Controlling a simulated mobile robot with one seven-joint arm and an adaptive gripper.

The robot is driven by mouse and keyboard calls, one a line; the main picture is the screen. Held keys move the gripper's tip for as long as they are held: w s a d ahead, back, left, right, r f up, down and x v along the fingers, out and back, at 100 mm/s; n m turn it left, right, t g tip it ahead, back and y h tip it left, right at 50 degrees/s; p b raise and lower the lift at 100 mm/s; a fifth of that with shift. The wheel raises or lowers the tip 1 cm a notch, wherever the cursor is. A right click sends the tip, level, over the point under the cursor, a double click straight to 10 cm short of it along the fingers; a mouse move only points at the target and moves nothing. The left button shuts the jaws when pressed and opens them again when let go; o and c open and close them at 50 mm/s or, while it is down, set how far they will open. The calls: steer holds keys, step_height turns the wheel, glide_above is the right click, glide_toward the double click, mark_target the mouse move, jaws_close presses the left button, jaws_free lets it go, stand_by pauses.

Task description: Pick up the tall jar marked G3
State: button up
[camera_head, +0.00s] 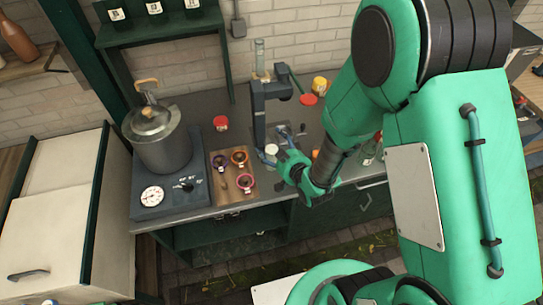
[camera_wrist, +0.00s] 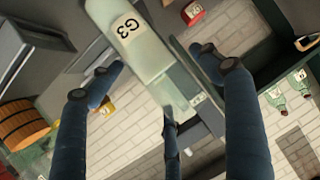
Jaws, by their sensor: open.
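The tall jar marked G3 (camera_wrist: 150,55) is pale grey-green with a cream label and lies slantwise across the upper middle of the wrist view. My gripper (camera_wrist: 160,68) is open, with dark blue fingers spread to the left and right of the jar and another finger below it. I cannot tell whether any finger touches the jar. In the head view my gripper (camera_head: 284,132) is over the counter, beside a dark upright stand. A small white round top (camera_head: 271,150) shows next to it; I cannot tell whether it is the jar.
The dark stand (camera_head: 259,115) rises close to my gripper. A red-lidded jar (camera_head: 307,99) and a yellow one (camera_head: 319,84) stand behind.

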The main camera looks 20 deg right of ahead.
mark_target(272, 137)
jaws_close()
stand_by(0.4)
steer(key=shift+r, duration=0.15)
steer(key=shift+r, duration=0.4)
step_height(272, 137, up, 3)
steer(key=shift+f+p, duration=0.1)
steer(key=shift+p, duration=0.3)
steer(key=s+r, duration=0.1)
steer(key=s, duration=1.5)
steer(key=shift+d+p, duration=0.35)
steer(key=shift+d, duration=0.1)
steer(key=shift+r, duration=0.1)
